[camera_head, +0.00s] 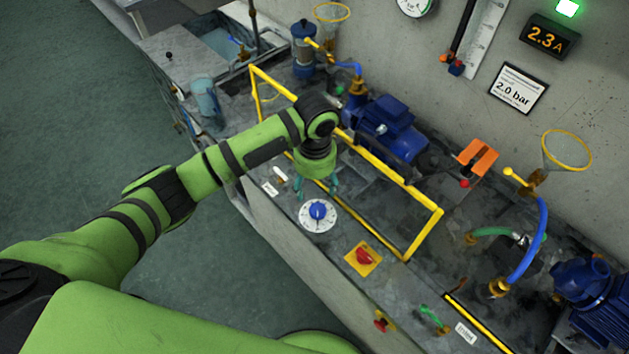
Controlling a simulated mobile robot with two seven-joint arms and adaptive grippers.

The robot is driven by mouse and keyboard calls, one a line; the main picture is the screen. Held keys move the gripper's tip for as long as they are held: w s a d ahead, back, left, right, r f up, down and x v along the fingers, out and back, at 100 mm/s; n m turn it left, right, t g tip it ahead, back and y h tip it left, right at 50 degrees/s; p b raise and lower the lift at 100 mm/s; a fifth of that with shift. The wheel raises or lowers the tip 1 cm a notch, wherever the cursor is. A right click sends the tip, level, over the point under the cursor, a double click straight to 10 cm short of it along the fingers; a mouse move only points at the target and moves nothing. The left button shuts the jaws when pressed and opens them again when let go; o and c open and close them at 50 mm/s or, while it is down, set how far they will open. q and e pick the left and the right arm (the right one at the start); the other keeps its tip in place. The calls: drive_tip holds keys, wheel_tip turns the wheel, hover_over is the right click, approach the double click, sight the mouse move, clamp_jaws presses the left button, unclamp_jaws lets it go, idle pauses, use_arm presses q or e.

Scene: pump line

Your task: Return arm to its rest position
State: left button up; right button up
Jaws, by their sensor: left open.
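My left arm is green with black joints and comes in from the left. My left gripper (317,187) points down over the bench, with its teal fingers apart. It is just above a round white dial with a blue knob (317,210), and I see nothing between the fingers. I cannot tell whether a fingertip touches the knob. A second green arm link of mine crosses the bottom left, but my right gripper does not show.
A yellow guard rail (424,232) runs close behind the gripper, before a blue motor (388,128). A red switch on a yellow plate (363,257) lies right of the dial. Blue hoses (536,240) and another pump (597,290) stand at right. The floor (70,120) at left is clear.

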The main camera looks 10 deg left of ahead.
use_arm(q)
drive_tip(key=shift+r, duration=0.15)
idle(0.4)
drive_tip(key=s+d+f+n+t+h, duration=0.2)
drive_tip(key=s+d+f+n+h, duration=0.15)
drive_tip(key=s, duration=0.65)
drive_tip(key=s+a+r+n+t+y, duration=0.1)
drive_tip(key=s+a+n+t+y, duration=0.15)
drive_tip(key=s+a+n, duration=0.8)
drive_tip(key=s+a+f+m+g+b, duration=0.1)
drive_tip(key=s+f+b, duration=0.1)
drive_tip(key=f, duration=1.2)
drive_tip(key=s+a+f+m+g+b, duration=0.1)
drive_tip(key=s+f+m+b, duration=0.1)
drive_tip(key=f, duration=1.1)
drive_tip(key=s+a+f+g+b, duration=0.1)
drive_tip(key=s+a+f+b, duration=0.1)
drive_tip(key=s+f, duration=1.3)
drive_tip(key=shift+a+f+y+b, duration=0.4)
drive_tip(key=shift+a+f, duration=0.1)
drive_tip(key=shift+f, duration=0.35)
